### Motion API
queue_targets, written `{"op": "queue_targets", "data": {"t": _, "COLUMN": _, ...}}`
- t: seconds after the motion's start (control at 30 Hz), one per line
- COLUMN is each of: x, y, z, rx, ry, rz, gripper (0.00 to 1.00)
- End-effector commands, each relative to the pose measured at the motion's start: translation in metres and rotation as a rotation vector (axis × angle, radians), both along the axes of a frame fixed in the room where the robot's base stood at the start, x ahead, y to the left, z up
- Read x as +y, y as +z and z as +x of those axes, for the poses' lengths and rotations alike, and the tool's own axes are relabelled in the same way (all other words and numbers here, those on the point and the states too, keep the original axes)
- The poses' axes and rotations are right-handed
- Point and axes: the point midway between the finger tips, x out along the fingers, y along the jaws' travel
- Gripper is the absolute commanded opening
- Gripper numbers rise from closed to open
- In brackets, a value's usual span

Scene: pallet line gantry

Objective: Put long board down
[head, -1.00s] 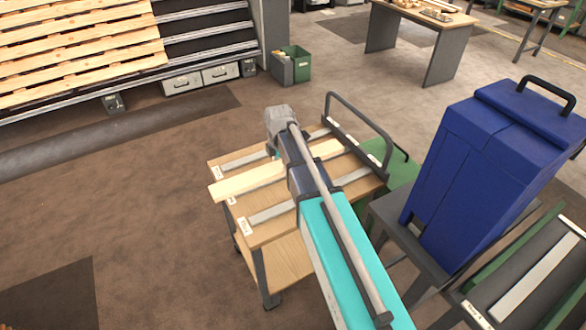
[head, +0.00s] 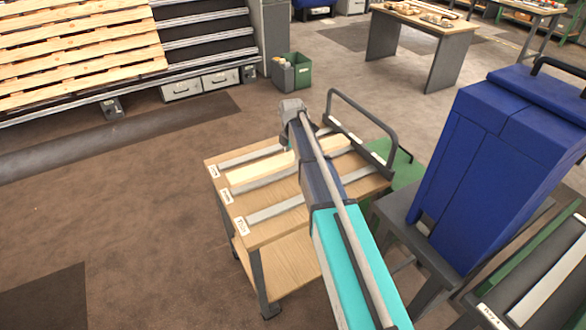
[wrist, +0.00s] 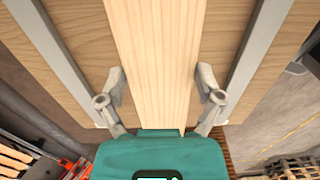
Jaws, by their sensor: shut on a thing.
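The long board (head: 258,171) is a pale plank on the top deck of the cart (head: 262,228). It lies lengthwise between two grey rails (head: 250,158), parallel to them. In the wrist view the board (wrist: 155,50) runs straight up the middle, with a strip of deck on each side. My gripper (wrist: 162,82) is shut on the board, one finger at each long edge. Whether the board's underside touches the deck is hard to tell.
A third rail and white labels (head: 242,226) sit on the deck. A grey hoop handle (head: 365,115) rises at the cart's far end. A tall blue case (head: 500,165) stands close on the right. Open floor lies to the left.

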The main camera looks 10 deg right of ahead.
Motion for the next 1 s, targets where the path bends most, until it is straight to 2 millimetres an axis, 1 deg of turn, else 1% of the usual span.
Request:
{"op": "queue_targets", "data": {"t": 0.03, "x": -0.002, "y": -0.008, "z": 0.004, "rx": 0.0, "ry": -0.001, "rz": 0.0, "gripper": 0.24}}
{"op": "queue_targets", "data": {"t": 0.13, "x": -0.004, "y": -0.011, "z": 0.007, "rx": 0.0, "ry": -0.001, "rz": 0.0, "gripper": 0.24}}
{"op": "queue_targets", "data": {"t": 0.67, "x": -0.006, "y": -0.014, "z": 0.01, "rx": 0.0, "ry": -0.001, "rz": 0.0, "gripper": 0.24}}
{"op": "queue_targets", "data": {"t": 0.87, "x": -0.01, "y": -0.027, "z": 0.018, "rx": 0.0, "ry": -0.001, "rz": 0.0, "gripper": 0.24}}
{"op": "queue_targets", "data": {"t": 1.0, "x": -0.01, "y": -0.039, "z": 0.016, "rx": 0.0, "ry": -0.001, "rz": 0.0, "gripper": 0.24}}
